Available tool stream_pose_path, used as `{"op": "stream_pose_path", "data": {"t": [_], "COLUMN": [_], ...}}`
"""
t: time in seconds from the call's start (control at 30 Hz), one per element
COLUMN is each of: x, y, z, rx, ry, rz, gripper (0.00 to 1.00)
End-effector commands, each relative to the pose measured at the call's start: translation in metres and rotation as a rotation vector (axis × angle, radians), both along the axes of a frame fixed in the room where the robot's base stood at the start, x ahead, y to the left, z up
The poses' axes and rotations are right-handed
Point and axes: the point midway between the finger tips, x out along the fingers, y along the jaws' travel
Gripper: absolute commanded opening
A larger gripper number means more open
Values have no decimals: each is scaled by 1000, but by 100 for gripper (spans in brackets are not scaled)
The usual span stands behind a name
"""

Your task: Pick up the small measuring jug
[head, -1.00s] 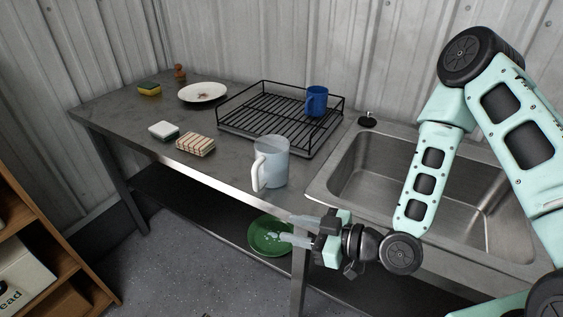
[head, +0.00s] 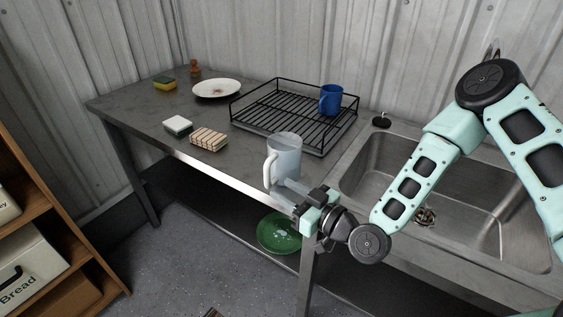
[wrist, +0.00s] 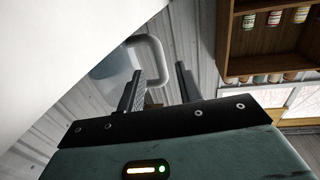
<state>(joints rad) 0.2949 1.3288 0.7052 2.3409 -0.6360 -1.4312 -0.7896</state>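The measuring jug (head: 287,158) is pale, translucent and upright at the front edge of the metal counter, with its white handle facing left. My gripper (head: 281,193) is low beside the jug, at the counter's front edge, with its fingertips close to the lower handle. In the wrist view the two fingers (wrist: 158,88) are apart, and the handle (wrist: 154,52) shows just beyond them, partly behind the left finger. I cannot tell whether a finger touches the jug. Part of the jug's body (wrist: 115,65) is hidden by a white surface.
A black dish rack (head: 290,115) with a blue mug (head: 331,99) stands behind the jug. A striped sponge (head: 209,139), a white sponge (head: 178,125) and a plate (head: 217,89) lie to the left. The sink (head: 385,155) is on the right. A green plate (head: 279,233) is below.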

Motion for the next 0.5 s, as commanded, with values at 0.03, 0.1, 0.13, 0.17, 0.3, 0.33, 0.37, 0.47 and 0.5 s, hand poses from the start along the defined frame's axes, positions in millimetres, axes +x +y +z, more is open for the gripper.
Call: {"op": "stream_pose_path", "data": {"t": [0.03, 0.1, 0.13, 0.17, 0.3, 0.33, 0.37, 0.47, 0.5], "x": [5, 8, 10, 10, 19, 22, 25, 36, 40], "y": [4, 8, 9, 10, 18, 21, 24, 34, 38], "z": [2, 1, 1, 1, 1, 1, 0, -2, -2], "rx": [1, 1, 1, 1, 1, 1, 1, 1, 1], "ry": [-1, 0, 0, 1, 0, 1, 1, 0, 0], "rz": [-1, 0, 0, 0, -1, -1, -1, -1, -1], "gripper": [35, 35, 35, 35, 35, 35, 35, 35, 35]}}
